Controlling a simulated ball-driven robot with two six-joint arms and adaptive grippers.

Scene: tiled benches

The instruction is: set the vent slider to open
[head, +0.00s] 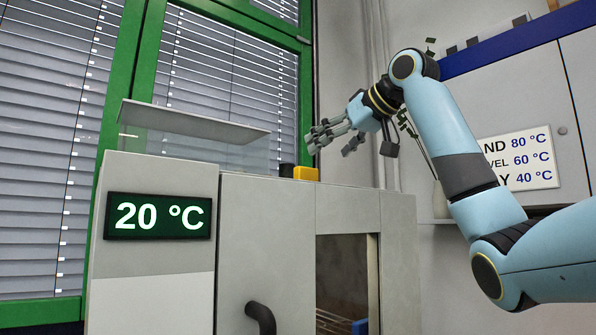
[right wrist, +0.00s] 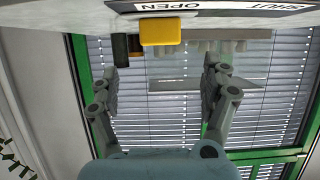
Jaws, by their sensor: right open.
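The yellow vent slider knob (head: 306,174) sits at the top edge of the grey oven cabinet (head: 265,205). In the right wrist view, which is upside down, the yellow knob (right wrist: 163,31) lies beside the OPEN word (right wrist: 180,7) of the label and away from the SHUT word (right wrist: 287,4). My right gripper (head: 332,143) is open and empty, above and slightly right of the knob in the head view. In the right wrist view my right gripper (right wrist: 163,85) has its fingers spread wide, with the knob beyond them, apart from both. My left gripper is not in view.
A dark block (head: 287,170) stands beside the knob. A clear box with a grey lid (head: 195,122) stands on the cabinet. The cabinet front has a 20 °C display (head: 158,216), a dark handle (head: 261,318) and an opening. A temperature sign (head: 520,160) hangs at right.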

